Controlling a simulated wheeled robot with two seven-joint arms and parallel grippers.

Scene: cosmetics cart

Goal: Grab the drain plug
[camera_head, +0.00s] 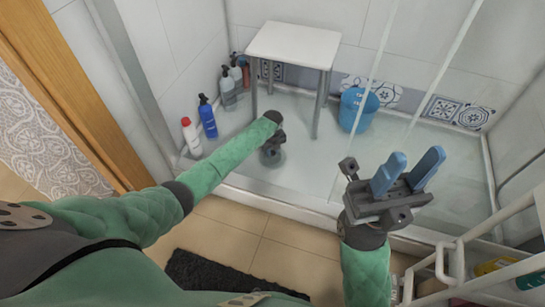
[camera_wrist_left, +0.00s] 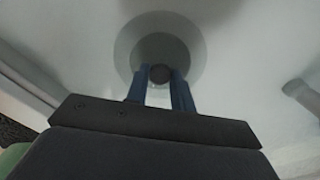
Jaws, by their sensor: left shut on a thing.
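I cannot tell whether the plug is lifted. The plug is hidden in the head view. My right gripper (camera_head: 408,172) is raised near the shower's front edge, its two blue fingers apart with nothing between them.
The white stool (camera_head: 295,45) stands behind my left gripper. A blue bucket (camera_head: 358,110) is to its right. Several bottles, including a blue one (camera_head: 207,118) and a white one (camera_head: 191,137), line the left wall. A white cart (camera_head: 440,275) is at lower right.

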